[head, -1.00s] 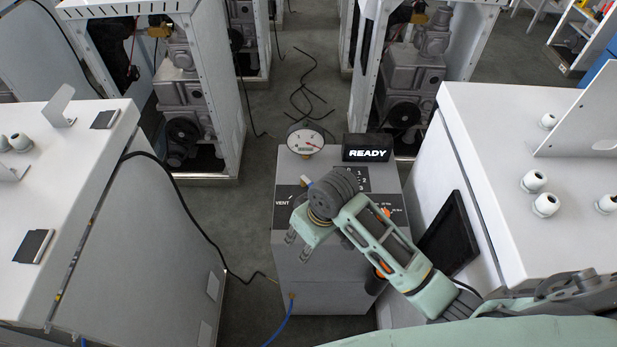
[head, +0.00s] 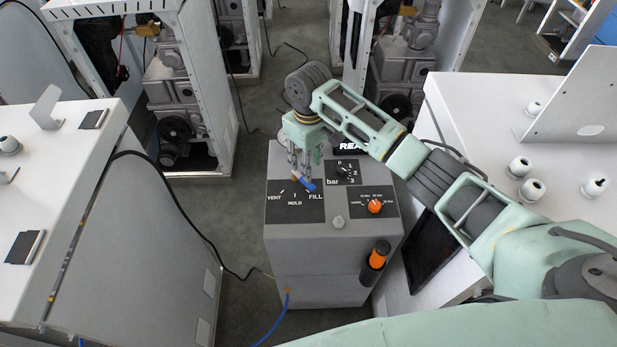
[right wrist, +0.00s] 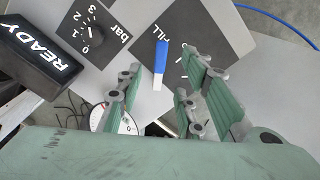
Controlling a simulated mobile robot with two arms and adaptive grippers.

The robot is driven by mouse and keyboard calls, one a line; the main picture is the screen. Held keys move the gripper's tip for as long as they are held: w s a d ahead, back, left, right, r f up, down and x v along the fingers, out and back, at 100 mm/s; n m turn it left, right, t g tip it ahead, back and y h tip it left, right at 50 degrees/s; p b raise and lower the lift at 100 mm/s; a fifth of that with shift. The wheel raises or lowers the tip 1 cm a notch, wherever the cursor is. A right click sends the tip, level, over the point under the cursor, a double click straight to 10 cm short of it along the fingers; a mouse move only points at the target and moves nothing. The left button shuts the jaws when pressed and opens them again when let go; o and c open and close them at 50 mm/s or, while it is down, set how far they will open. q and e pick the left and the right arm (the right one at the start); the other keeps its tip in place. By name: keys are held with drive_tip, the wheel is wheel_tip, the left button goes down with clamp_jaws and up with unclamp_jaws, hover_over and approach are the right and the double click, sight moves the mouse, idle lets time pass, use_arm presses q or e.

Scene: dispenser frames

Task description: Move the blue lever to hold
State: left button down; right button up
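The blue lever (head: 307,185) is on the dark VENT/HOLD/FILL panel (head: 283,210) of the grey dispenser box. Its blue end points down and to the right, by the word FILL; its other end is pale. My right gripper (head: 303,170) reaches down over the panel from above, at the lever's upper end. In the right wrist view the fingers (right wrist: 163,76) are spread apart, with the blue lever (right wrist: 161,55) showing in the gap between them. I cannot tell whether a finger touches it. My left gripper is out of view.
The READY display is mostly hidden by my arm in the head view but clear in the wrist view (right wrist: 42,52). White cabinets (head: 65,200) flank the box.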

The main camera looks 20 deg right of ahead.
sight(303, 183)
wheel_tip(303, 183, down, 7)
drive_tip(key=shift+f+p, duration=0.15)
drive_tip(key=shift+p, duration=0.6)
drive_tip(key=shift+c, duration=0.2)
clamp_jaws()
